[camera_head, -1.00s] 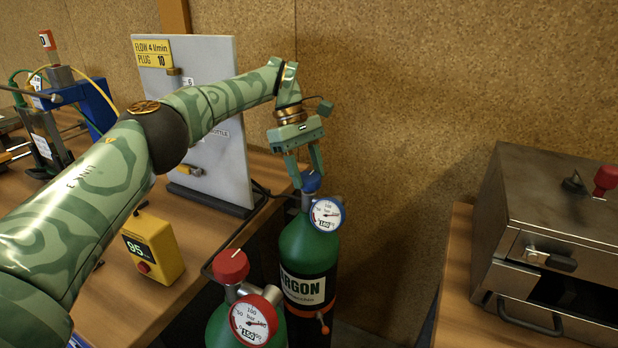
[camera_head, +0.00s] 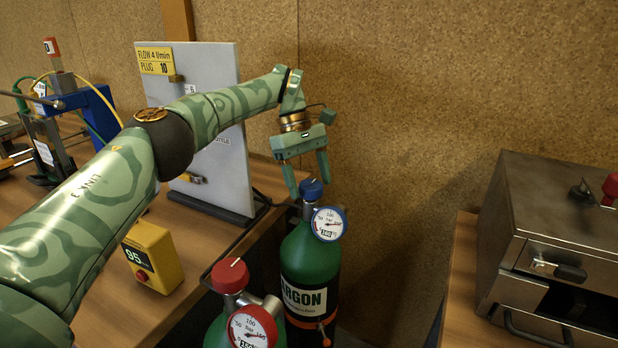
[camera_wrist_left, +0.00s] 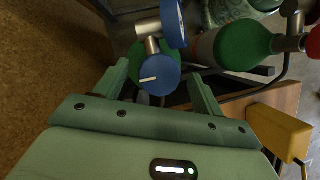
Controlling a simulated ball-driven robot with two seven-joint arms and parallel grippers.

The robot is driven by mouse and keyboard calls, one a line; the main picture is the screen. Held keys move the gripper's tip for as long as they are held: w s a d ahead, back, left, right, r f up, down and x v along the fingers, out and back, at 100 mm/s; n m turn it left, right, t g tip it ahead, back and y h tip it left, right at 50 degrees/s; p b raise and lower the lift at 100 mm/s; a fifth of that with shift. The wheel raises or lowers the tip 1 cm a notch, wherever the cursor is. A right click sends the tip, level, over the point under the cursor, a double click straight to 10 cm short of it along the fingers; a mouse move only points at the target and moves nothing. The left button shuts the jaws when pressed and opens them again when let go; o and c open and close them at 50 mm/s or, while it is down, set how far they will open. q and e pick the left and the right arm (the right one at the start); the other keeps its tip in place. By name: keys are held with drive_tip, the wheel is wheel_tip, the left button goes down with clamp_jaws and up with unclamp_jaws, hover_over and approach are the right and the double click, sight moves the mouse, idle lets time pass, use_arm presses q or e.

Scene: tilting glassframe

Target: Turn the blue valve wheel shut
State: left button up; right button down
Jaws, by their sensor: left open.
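The blue valve wheel (camera_head: 312,189) sits on top of the green argon cylinder (camera_head: 303,258), behind the red-topped one. It has a white mark line on its top. My left gripper (camera_head: 309,187) is open, with its fingers spread on either side of the wheel and visible gaps between. In the left wrist view the blue wheel (camera_wrist_left: 160,76) lies between the fingertips, its white line pointing left. A blue-rimmed gauge (camera_head: 328,223) is fitted beside the wheel. My right gripper is out of view.
A second green cylinder with a red wheel (camera_head: 230,275) and red-rimmed gauge (camera_head: 253,329) stands in front. A white panel (camera_head: 222,150) and a yellow box (camera_head: 153,258) stand on the left bench. A metal oven (camera_head: 550,220) is at right. Corkboard is behind.

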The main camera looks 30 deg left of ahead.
sight(316, 188)
use_arm(q)
drive_tip(key=shift+r, duration=0.1)
drive_tip(key=shift+r, duration=0.3)
drive_tip(key=r+p, duration=0.1)
drive_tip(key=r, duration=0.2)
drive_tip(key=shift+s+r, duration=0.15)
drive_tip(key=shift+s, duration=0.05)
drive_tip(key=s+d+r+p, duration=0.6)
drive_tip(key=s+r, duration=0.2)
drive_tip(key=s, duration=0.4)
drive_tip(key=shift+r, duration=0.4)
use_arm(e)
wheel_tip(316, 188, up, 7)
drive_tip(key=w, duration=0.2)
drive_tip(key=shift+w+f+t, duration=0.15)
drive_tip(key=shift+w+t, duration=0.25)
use_arm(q)
drive_tip(key=shift+s+d, duration=0.1)
